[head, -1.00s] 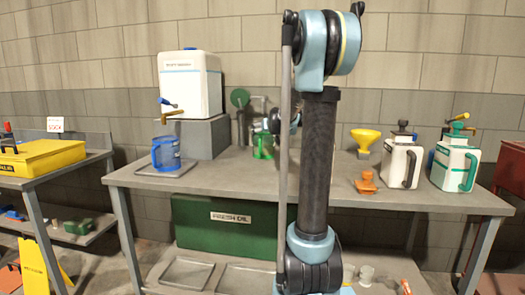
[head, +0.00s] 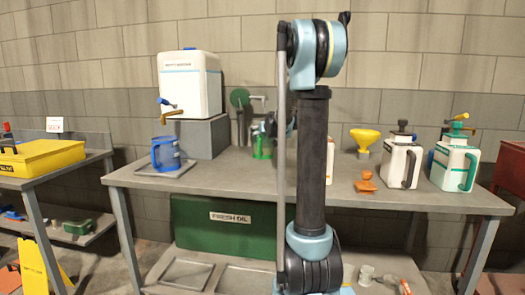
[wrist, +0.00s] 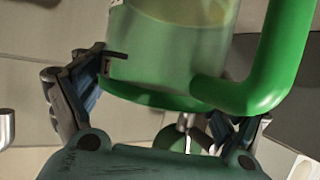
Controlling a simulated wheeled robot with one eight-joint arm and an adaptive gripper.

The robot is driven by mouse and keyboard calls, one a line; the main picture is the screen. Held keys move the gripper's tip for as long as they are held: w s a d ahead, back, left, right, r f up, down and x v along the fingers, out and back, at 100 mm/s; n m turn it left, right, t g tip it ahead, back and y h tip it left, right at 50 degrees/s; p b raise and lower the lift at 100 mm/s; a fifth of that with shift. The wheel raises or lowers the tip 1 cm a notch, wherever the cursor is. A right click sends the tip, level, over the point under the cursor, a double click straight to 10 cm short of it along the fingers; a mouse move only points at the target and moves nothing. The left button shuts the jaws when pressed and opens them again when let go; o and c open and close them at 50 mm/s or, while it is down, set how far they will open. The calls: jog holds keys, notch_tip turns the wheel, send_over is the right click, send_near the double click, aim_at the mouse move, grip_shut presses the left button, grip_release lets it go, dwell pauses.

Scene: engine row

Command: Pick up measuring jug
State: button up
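The green measuring jug (head: 262,147) stands on the bench at the back, left of my upright arm and partly hidden by my gripper (head: 269,127). In the wrist view the jug (wrist: 170,50) is close up, with a clear body, a green base and a thick green handle (wrist: 285,60) on the right. My gripper (wrist: 165,90) has its fingers spread wide, one on the left of the jug and one low on the right near the handle. It looks open; whether either finger touches the jug is unclear. A blue jug (head: 166,154) stands under the dispenser's tap.
A white dispenser (head: 190,85) sits on a grey block (head: 206,137) to the left. A yellow funnel (head: 365,138), an orange piece (head: 366,182) and white jugs (head: 402,162) stand to the right on the bench (head: 225,180). A green fitting (head: 240,97) is behind.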

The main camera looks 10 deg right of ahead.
jog(key=c, duration=1)
jog(key=shift+s+r, duration=0.1)
jog(key=shift+r, duration=0.05)
